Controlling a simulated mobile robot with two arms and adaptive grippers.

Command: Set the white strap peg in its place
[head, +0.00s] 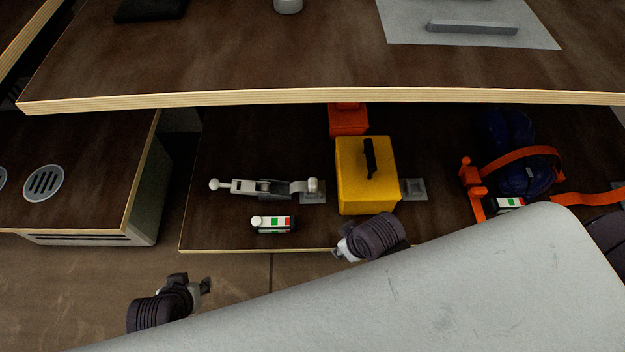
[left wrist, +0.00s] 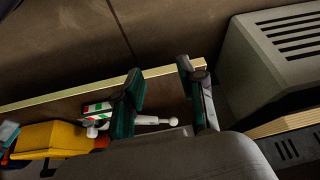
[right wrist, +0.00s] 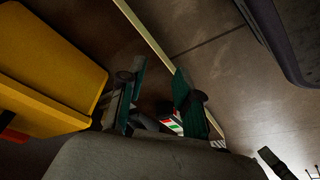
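A small white piece with red and green patches (head: 272,224), probably the white strap peg, lies on the low shelf near its front edge. My right gripper (head: 340,254) is open at the shelf edge, in front of the yellow box (head: 352,190), apart from the piece.
A grey lever with a ball end (head: 258,187) lies behind the marked piece. A blue roll (head: 515,175) and an orange post (head: 473,180) stand at right. The upper table edge (head: 300,98) overhangs the shelf. A cabinet (head: 146,195) stands at left.

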